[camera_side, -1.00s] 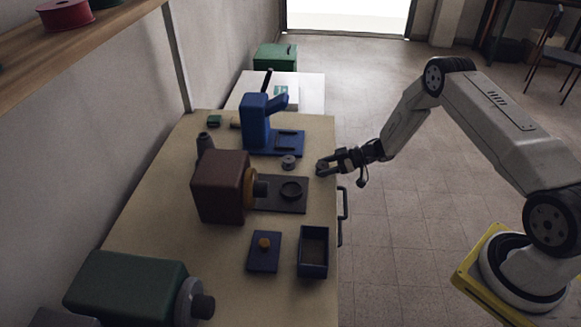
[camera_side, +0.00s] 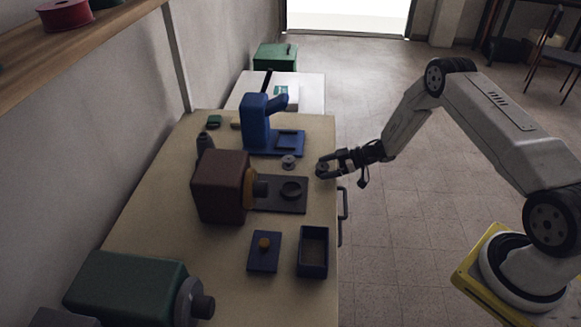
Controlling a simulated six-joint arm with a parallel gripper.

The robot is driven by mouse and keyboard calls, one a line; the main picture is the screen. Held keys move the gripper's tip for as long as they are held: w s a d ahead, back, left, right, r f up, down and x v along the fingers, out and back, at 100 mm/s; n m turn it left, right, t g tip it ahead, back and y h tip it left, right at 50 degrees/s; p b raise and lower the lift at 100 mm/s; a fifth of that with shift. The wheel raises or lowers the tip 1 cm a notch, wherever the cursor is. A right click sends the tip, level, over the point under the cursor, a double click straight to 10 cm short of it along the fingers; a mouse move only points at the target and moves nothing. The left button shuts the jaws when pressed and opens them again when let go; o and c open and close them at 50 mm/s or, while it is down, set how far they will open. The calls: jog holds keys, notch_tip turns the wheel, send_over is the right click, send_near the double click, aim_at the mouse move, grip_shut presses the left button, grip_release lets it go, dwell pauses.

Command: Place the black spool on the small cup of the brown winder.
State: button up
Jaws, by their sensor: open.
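The brown winder (camera_side: 219,187) stands mid-table, with an orange collar and a dark spindle on its right side. Its dark base plate (camera_side: 299,206) carries a small round dark cup (camera_side: 291,190). My gripper (camera_side: 322,168) is at the table's right edge, up and to the right of the cup, pointing left with its jaws open. A small dark round piece, possibly the black spool (camera_side: 322,167), shows between the fingertips; I cannot tell whether they touch it. A small grey spool-like piece (camera_side: 289,162) stands on the table to the left of my gripper.
A blue machine (camera_side: 256,122) with a blue base stands behind the winder. A blue plate with an orange knob (camera_side: 264,258) and an open dark blue box (camera_side: 303,259) lie in front. A green machine (camera_side: 125,285) is at front left. Bare table lies between them.

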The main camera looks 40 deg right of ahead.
jog(key=v, duration=0.7)
jog(key=shift+d+r, duration=0.15)
dwell(0.5)
jog(key=w+a+r+m+h, duration=0.1)
jog(key=a+r+m+h, duration=0.1)
jog(key=r+m+h, duration=0.3)
jog(key=w+a+r+h, duration=0.15)
jog(key=r+h, duration=0.25)
jog(key=r, duration=0.4)
jog(key=s+a+r+m+g, duration=0.1)
jog(key=s+a+g, duration=0.1)
jog(key=s, duration=0.5)
jog(key=s+a+r+m+g, duration=0.2)
jog(key=s+a, duration=0.3)
jog(key=s, duration=0.3)
jog(key=s+a+r+m+g+h, duration=0.1)
jog(key=s+a+g, duration=0.1)
jog(key=s+a, duration=0.2)
jog(key=s, duration=0.3)
jog(key=shift+r+m, duration=0.35)
jog(key=shift+m, duration=0.05)
jog(key=shift+o, duration=0.3)
jog(key=shift+s+a, duration=0.2)
jog(key=shift+s, duration=0.25)
